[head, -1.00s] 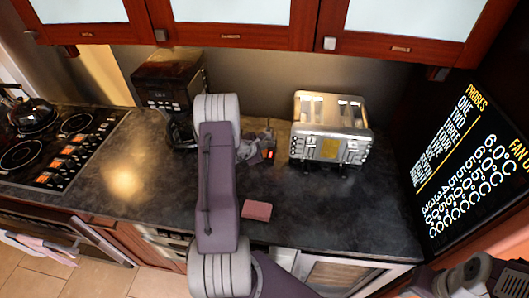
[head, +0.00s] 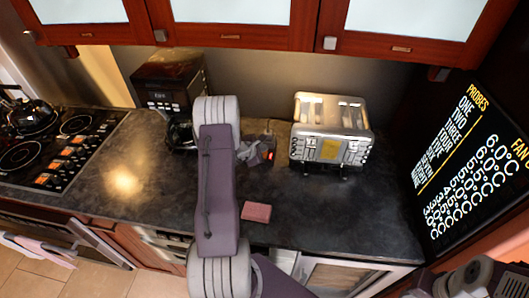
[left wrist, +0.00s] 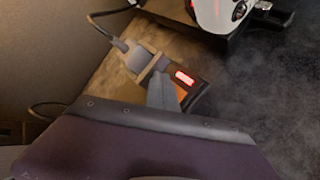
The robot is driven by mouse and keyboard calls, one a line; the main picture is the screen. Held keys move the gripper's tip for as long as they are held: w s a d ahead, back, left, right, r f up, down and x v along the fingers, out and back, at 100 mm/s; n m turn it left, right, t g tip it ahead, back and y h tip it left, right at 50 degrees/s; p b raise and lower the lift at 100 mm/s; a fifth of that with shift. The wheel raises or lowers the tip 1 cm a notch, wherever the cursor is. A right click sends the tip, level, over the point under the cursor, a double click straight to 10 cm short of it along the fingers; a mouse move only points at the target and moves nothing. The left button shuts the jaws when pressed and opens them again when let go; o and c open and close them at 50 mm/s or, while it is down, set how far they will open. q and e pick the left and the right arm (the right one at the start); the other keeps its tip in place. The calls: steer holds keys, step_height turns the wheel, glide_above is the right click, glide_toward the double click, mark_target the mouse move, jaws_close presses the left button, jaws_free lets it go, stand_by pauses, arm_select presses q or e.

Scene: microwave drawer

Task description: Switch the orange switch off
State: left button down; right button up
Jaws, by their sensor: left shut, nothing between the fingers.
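The orange switch (left wrist: 186,78) is a small black block with a lit orange-red rocker, lying on the counter in the left wrist view. In the head view the orange switch (head: 271,155) shows as a small lit patch to the left of the toaster. My left gripper (head: 257,152) is shut and empty, low over the counter at the left side of the switch. In the left wrist view my left gripper (left wrist: 163,92) overlaps the switch's left edge and hides part of it. I cannot tell whether they touch.
A silver toaster (head: 331,130) stands right of the switch. A coffee machine (head: 167,82) stands at the back left. A plug with a cable (left wrist: 138,57) sits by the switch. A pink block (head: 256,211) lies in front; the counter (head: 330,215) right of it is clear.

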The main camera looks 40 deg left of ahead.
arm_select(q)
steer(key=shift+f, duration=0.1)
stand_by(0.4)
steer(key=shift+s+r, duration=0.1)
steer(key=shift+r, duration=0.7)
steer(key=shift+s+d+r+p, duration=0.15)
steer(key=shift+r+p, duration=0.4)
steer(key=shift+r, duration=0.7)
steer(key=shift+s+r+p, duration=0.1)
steer(key=shift+r+p, duration=0.4)
steer(key=shift+r, duration=0.75)
